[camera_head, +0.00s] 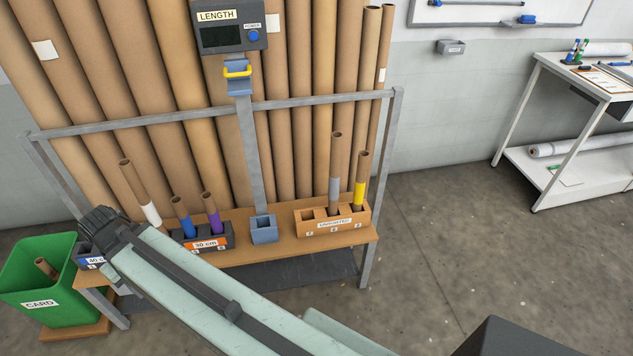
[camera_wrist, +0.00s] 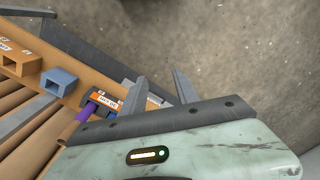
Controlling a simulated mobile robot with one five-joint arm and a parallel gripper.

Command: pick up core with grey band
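The core with the grey band (camera_head: 335,185) is a brown cardboard tube standing nearly upright in the wooden box (camera_head: 311,231) at the right of the bench in the head view. A core with a yellow band (camera_head: 360,190) stands to its right in the same box. My gripper shows in the wrist view (camera_wrist: 159,76) with its two fingers apart and nothing held between them. It is at the left end of the bench, well away from the grey-banded core. The wrist view shows part of the wooden box (camera_wrist: 20,66), but not the grey band.
Blue-banded (camera_head: 188,226) and purple-banded (camera_head: 214,221) cores stand in the 30 cm box (camera_head: 207,244). A white-banded core (camera_head: 151,213) is left of them. The length gauge (camera_head: 247,150) rises mid-bench above a blue cup (camera_head: 264,229). A green bin (camera_head: 37,265) stands left.

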